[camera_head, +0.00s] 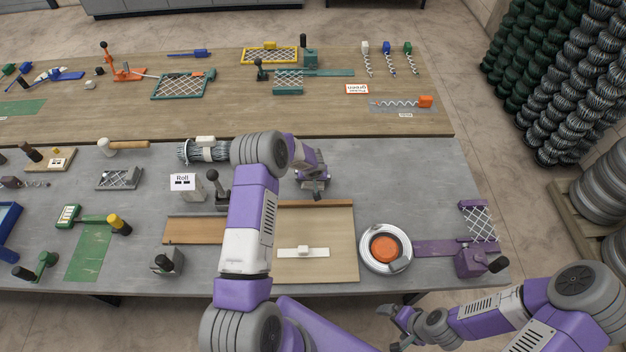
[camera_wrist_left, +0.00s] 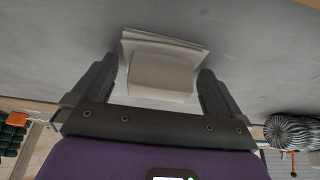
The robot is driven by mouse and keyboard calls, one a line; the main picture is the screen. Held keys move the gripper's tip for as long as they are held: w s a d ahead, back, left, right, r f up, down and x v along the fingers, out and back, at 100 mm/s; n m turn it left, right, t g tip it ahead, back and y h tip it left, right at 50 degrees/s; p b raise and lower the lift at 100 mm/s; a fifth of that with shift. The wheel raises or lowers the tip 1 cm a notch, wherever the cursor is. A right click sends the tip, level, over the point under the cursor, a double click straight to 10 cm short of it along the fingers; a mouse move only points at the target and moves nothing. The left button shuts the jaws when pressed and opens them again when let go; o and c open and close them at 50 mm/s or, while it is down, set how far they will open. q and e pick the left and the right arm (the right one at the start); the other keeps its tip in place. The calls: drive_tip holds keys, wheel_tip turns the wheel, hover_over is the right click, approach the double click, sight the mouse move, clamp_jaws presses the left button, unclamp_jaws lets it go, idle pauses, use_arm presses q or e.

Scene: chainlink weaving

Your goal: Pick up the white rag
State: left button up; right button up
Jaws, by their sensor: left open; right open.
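The white rag (camera_wrist_left: 162,72) shows in the left wrist view as a flat, folded white stack on the grey table. It lies between the two dark fingers of my left gripper (camera_wrist_left: 157,78), which are open on either side of it. A firm grip on it does not show. In the head view my left gripper (camera_head: 314,188) is low over the grey table, right of the wire roll, and the rag cannot be made out there. My right gripper (camera_head: 393,322) is open and empty off the front edge of the table.
A wire roll (camera_head: 204,150) lies left of my left arm. A wooden board (camera_head: 340,230) with a white strip (camera_head: 303,252) and a round dish (camera_head: 384,247) with an orange centre are in front. The grey tabletop (camera_head: 400,180) right of my left gripper is clear.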

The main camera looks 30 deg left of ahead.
use_arm(q)
drive_tip(key=c, duration=0.9)
drive_tip(key=shift+o, duration=0.2)
drive_tip(key=shift+r, duration=0.15)
wheel_tip(320, 180, up, 10)
drive_tip(key=shift+f, duration=0.1)
